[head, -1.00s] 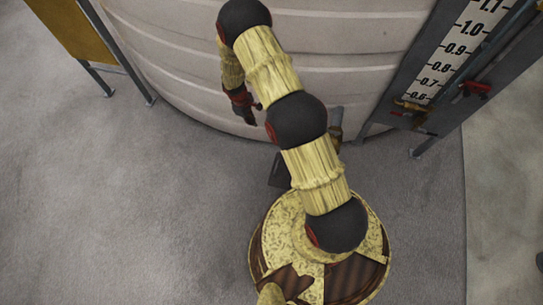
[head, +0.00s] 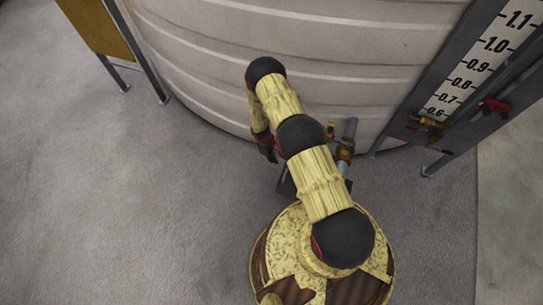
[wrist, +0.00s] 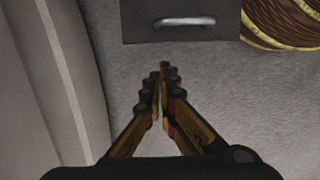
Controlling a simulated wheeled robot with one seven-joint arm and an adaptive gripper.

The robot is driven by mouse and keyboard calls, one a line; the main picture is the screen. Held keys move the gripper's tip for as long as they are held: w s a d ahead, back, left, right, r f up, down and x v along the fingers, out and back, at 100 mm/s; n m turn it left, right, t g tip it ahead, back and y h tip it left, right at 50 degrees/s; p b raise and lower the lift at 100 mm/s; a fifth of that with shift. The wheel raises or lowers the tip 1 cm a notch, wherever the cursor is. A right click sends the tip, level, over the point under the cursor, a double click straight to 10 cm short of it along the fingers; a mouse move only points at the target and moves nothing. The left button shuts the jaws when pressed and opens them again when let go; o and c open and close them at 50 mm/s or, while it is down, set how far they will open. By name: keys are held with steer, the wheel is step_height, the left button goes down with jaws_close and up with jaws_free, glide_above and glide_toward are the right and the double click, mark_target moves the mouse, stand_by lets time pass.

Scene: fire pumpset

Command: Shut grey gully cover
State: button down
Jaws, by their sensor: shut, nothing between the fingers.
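The grey gully cover (wrist: 140,32) is a dark grey plate with a pale metal bar handle (wrist: 185,22) at the top of the wrist view. In the head view only a dark part of the cover (head: 286,186) shows beside my arm; the rest is hidden, and I cannot tell its exact tilt. My gripper (wrist: 163,70) is shut and empty. Its fingertips point towards the cover, and a strip of floor shows between them and the plate's near edge. In the head view my gripper (head: 268,153) hangs close to the tank, just above and left of the cover.
A large pale ribbed tank (head: 300,60) curves behind the arm. A grey pipe with a brass valve (head: 345,150) stands right of the cover. A level gauge board (head: 470,75) with a red-handled valve (head: 495,106) is further right. Grey floor (head: 150,220) at left is clear.

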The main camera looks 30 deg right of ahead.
steer(key=s+d+f, duration=0.1)
steer(key=s+d+f+b, duration=0.1)
steer(key=s+d, duration=0.1)
stand_by(0.5)
